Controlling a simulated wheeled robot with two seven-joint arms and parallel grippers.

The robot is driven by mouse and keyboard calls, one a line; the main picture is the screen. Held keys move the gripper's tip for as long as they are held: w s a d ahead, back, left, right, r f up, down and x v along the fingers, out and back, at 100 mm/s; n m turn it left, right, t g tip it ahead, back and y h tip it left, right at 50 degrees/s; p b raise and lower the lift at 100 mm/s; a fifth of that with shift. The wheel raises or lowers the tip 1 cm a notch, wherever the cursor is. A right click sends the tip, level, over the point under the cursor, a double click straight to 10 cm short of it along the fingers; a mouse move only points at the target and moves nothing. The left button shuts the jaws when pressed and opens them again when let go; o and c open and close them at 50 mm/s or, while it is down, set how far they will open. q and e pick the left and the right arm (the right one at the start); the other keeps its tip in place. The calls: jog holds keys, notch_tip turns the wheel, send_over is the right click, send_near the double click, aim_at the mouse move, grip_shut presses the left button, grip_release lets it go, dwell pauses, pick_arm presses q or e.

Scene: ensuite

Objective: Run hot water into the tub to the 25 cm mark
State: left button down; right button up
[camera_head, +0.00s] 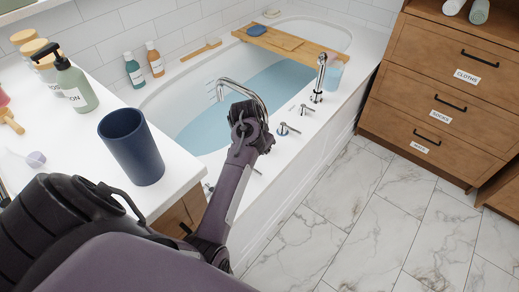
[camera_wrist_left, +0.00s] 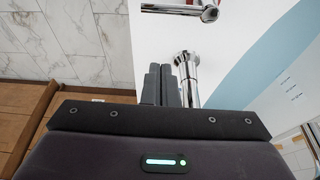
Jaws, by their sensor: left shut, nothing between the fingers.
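The white tub (camera_head: 185,85) holds blue water (camera_head: 262,100). Small depth marks (camera_head: 213,88) show on its far inner wall; their figures are too small to read. The chrome spout (camera_head: 252,93) arches over the water from the near rim. A chrome handle (camera_head: 283,129) stands on the rim to its right. My left gripper (camera_head: 247,128) is shut and empty in front of the spout's base, which it partly hides. In the left wrist view, its closed fingers (camera_wrist_left: 166,84) are beside a chrome post (camera_wrist_left: 188,75), and a chrome lever (camera_wrist_left: 180,10) lies beyond; contact is unclear. My right gripper is out of view.
A hand shower (camera_head: 320,78) stands on the rim. A wooden tray (camera_head: 285,42) spans the tub's far part. A blue cup (camera_head: 131,147) and a soap pump bottle (camera_head: 74,82) stand on the left counter. Drawers (camera_head: 440,90) are at right; the marble floor is clear.

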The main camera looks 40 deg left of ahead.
pick_arm(q)
jog(key=b+x, duration=0.1)
jog(key=x, duration=0.7)
jog(key=shift+f+b, duration=0.15)
jog(key=shift+b, duration=0.25)
jog(key=shift+s+d+f, duration=0.1)
jog(key=shift+s+f, duration=0.1)
jog(key=shift+s, duration=0.05)
jog(key=s, duration=0.1)
jog(key=s+p, duration=0.1)
jog(key=s, duration=0.1)
jog(key=shift+r, duration=0.35)
jog(key=shift+s, duration=0.2)
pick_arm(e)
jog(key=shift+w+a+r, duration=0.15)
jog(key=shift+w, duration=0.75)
pick_arm(q)
jog(key=shift+a, duration=0.25)
